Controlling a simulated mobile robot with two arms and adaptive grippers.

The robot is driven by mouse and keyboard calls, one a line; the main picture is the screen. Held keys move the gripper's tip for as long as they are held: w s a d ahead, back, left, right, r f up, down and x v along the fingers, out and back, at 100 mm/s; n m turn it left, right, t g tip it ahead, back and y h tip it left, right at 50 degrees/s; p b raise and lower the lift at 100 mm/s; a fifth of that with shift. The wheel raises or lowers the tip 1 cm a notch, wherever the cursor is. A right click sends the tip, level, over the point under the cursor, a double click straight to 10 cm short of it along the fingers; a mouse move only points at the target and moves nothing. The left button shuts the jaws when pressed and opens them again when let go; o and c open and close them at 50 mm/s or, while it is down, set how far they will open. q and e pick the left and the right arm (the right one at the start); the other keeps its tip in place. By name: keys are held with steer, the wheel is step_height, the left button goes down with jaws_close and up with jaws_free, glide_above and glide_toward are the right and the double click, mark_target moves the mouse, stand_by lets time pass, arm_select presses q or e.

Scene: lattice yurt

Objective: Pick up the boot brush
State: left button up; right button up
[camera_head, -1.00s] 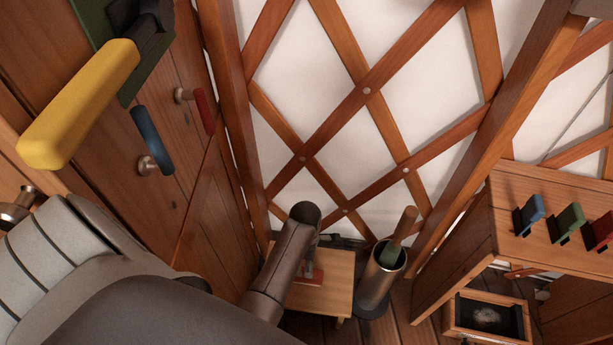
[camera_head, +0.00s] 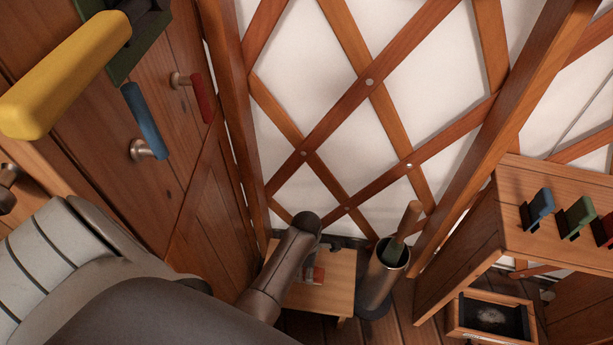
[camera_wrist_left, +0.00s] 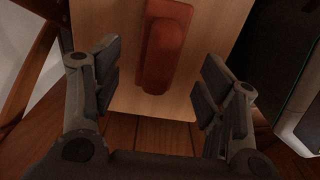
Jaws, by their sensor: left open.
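A reddish-brown, long rounded block, which looks like the boot brush (camera_wrist_left: 166,45), lies on a small light-wood stool (camera_head: 338,290). In the head view only a small red part of it (camera_head: 318,274) shows beside my arm. My left gripper (camera_wrist_left: 162,62) is open above the stool, with one finger on each side of the brush and gaps between them. No contact shows, and the height above the stool is hard to tell. In the head view my wrist hides most of the fingers. My right gripper is not in view.
A metal cylinder (camera_head: 378,283) holding a wooden-handled tool (camera_head: 405,228) stands close to the stool's right. A lattice wall (camera_head: 350,100) is behind. A wooden door with yellow (camera_head: 65,75), blue and red handles is at left. A cabinet (camera_head: 465,250) stands at right.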

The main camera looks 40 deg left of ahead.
arm_select(q)
step_height(320, 180, down, 4)
steer(key=shift+f+b, duration=0.1)
steer(key=shift+b, duration=0.95)
steer(key=shift+f, duration=0.1)
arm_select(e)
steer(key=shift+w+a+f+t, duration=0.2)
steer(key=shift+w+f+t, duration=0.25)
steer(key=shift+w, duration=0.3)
arm_select(q)
steer(key=c, duration=1.1)
